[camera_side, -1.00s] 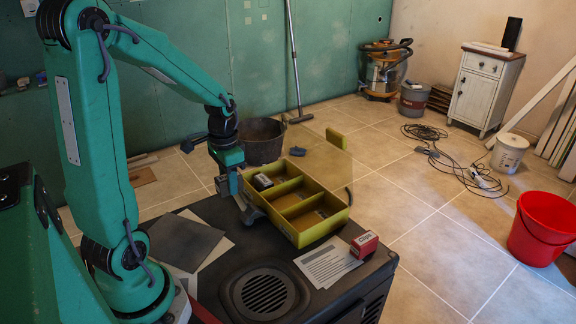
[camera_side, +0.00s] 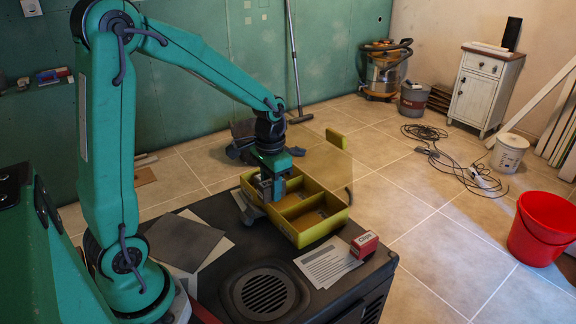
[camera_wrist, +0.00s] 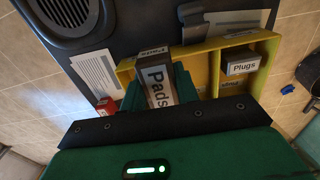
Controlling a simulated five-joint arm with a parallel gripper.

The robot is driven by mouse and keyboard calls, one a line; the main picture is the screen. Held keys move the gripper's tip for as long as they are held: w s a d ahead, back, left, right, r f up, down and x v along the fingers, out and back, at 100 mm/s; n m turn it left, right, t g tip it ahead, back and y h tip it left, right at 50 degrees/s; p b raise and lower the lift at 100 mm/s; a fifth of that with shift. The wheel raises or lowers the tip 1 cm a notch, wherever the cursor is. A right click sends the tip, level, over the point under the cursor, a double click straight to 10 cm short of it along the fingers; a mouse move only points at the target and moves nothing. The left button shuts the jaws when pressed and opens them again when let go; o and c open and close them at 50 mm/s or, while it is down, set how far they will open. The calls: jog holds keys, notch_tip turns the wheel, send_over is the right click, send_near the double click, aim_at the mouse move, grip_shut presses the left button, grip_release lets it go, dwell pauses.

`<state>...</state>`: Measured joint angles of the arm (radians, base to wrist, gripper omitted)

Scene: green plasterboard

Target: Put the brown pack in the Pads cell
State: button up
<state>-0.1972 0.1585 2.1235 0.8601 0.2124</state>
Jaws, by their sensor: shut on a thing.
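The brown pack (camera_wrist: 158,84), with a white face reading "Pads", is between my fingers in the wrist view. My gripper (camera_side: 268,192) is shut on it and points down over the far-left part of the yellow divided tray (camera_side: 299,237). The tray also shows in the wrist view (camera_wrist: 217,75), where the pack covers its left part. I cannot tell whether the pack is above the rim or inside a cell. A pack reading "Plugs" (camera_wrist: 241,66) lies in the tray's right-hand cell in the wrist view.
A red and white box (camera_side: 364,244) stands on the dark worktop beside a printed sheet (camera_side: 328,262), right of the tray. A round grille (camera_side: 264,291) is at the front. A grey plate (camera_side: 184,241) lies to the left.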

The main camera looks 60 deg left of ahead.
jog(key=w+d, duration=0.4)
jog(key=d, duration=1)
jog(key=shift+w+d+r, duration=0.15)
jog(key=shift+w+d, duration=0.05)
jog(key=shift+d, duration=0.15)
send_over(312, 224)
notch_tip(312, 224, down, 7)
jog(key=shift+w, duration=0.1)
jog(key=shift+f, duration=2)
jog(key=shift+f, duration=0.1)
jog(key=o, duration=1)
